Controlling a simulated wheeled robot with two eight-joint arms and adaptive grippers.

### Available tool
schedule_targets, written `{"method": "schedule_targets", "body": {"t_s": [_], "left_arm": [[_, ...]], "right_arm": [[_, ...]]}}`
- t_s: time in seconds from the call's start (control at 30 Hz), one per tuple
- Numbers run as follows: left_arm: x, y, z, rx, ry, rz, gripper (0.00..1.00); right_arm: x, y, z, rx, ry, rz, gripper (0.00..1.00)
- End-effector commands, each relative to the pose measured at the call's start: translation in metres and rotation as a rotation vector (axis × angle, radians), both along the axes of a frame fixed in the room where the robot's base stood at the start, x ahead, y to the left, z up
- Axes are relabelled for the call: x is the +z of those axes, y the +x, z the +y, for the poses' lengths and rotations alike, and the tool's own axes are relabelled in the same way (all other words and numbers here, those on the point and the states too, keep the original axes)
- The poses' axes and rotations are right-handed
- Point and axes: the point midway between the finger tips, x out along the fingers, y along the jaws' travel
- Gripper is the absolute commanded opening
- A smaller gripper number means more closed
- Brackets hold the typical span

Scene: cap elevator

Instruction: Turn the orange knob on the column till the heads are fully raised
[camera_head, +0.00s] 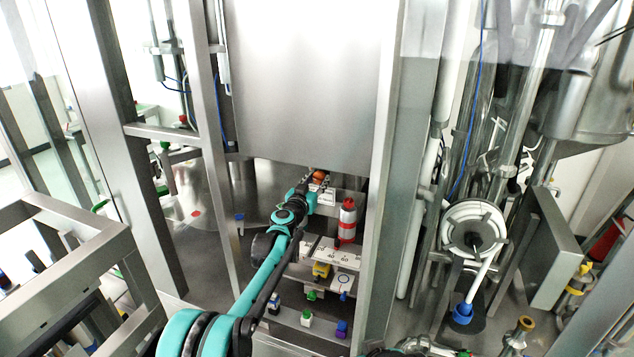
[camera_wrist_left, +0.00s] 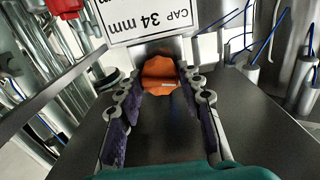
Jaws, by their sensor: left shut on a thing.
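The orange knob (camera_head: 319,176) sits in the lower part of the steel machine, just under the large metal panel. My left gripper (camera_head: 314,185) reaches it from the front. In the left wrist view the knob (camera_wrist_left: 160,75) lies between the fingertips (camera_wrist_left: 164,82) of my left gripper, which is shut on it. A white label (camera_wrist_left: 155,18) reading "CAP 34 mm" is beside the knob. The heads cannot be made out in either view.
A red and white cylinder (camera_head: 347,222) stands right of my left gripper, above a white scale plate (camera_head: 345,257). Several small coloured knobs sit below. Steel frame posts (camera_head: 383,190) flank the opening.

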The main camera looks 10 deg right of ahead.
Motion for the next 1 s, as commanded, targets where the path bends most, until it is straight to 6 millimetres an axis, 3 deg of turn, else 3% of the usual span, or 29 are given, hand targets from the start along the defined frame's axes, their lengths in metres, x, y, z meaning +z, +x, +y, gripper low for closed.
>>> {"method": "schedule_targets", "body": {"t_s": [1.0], "left_arm": [[-0.001, 0.0, 0.001, 0.0, -0.718, 0.485, 0.07]], "right_arm": [[-0.034, 0.0, 0.0, 0.0, 0.0, 0.0, 0.42]]}}
